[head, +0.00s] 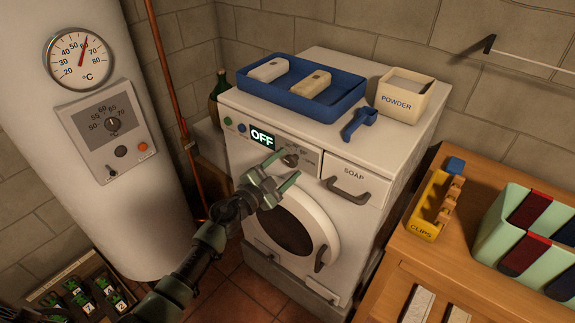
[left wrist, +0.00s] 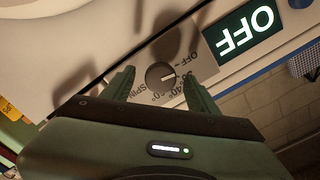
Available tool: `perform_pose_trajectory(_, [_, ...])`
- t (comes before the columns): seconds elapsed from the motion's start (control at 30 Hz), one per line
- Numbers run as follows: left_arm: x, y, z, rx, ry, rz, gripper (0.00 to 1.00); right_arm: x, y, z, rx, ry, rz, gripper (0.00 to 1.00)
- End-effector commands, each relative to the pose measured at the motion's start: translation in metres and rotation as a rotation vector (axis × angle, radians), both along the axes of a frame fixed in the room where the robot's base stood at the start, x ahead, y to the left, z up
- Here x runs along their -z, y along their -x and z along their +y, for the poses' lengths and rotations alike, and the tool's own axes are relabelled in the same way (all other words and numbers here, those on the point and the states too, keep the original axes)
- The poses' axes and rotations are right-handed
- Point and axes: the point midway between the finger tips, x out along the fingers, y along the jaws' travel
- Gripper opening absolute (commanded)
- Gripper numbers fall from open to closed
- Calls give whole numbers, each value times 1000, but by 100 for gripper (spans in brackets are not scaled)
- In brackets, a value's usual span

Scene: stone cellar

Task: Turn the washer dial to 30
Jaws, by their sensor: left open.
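The washer (head: 335,150) stands against the wall with a lit display (head: 263,138) reading OFF. Its small dark round dial (head: 290,158) is on the front panel, right of the display. In the left wrist view the dial (left wrist: 160,76) shows upside down, with a light mark on its face and labels including OFF, 40 and SPIN around it. My left gripper (head: 282,169) is open in front of the panel. Its two green fingers lie on either side of the dial in the left wrist view; I cannot tell whether they touch it. My right gripper is out of view.
The soap drawer (head: 352,174) with its handle is right of the dial, and the round door (head: 292,230) is below. A blue tray (head: 302,88), powder box (head: 404,96) and blue scoop (head: 360,124) are on top. A boiler (head: 90,130) stands left, a wooden bench (head: 428,262) right.

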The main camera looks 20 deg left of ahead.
Motion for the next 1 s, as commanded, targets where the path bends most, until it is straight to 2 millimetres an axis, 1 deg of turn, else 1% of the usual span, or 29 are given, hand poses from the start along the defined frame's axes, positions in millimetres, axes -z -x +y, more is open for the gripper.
perform_pose_trajectory(0.03, [0, -4, -1, 0, 0, 0, 59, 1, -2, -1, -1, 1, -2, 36])
perform_pose_trajectory(0.13, [0, -8, -3, 0, -1, 0, 59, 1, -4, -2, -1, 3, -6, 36])
perform_pose_trajectory(0.37, [0, -8, -3, 0, -1, 1, 59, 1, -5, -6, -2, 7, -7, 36])
perform_pose_trajectory(0.47, [0, -8, -3, 0, -1, 1, 34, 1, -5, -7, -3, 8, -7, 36])
perform_pose_trajectory(0.5, [0, -8, -3, 0, -1, 1, 23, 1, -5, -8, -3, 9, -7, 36])
perform_pose_trajectory(0.57, [0, -8, -3, 0, -1, 1, 6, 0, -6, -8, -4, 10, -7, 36])
perform_pose_trajectory(0.6, [0, -8, -3, 0, -1, 1, 0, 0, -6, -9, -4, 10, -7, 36])
perform_pose_trajectory(0.87, [1, -8, -3, 0, -27, -8, 0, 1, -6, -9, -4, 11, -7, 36])
perform_pose_trajectory(1.0, [1, -8, -3, 0, -83, -29, 0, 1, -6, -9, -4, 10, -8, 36])
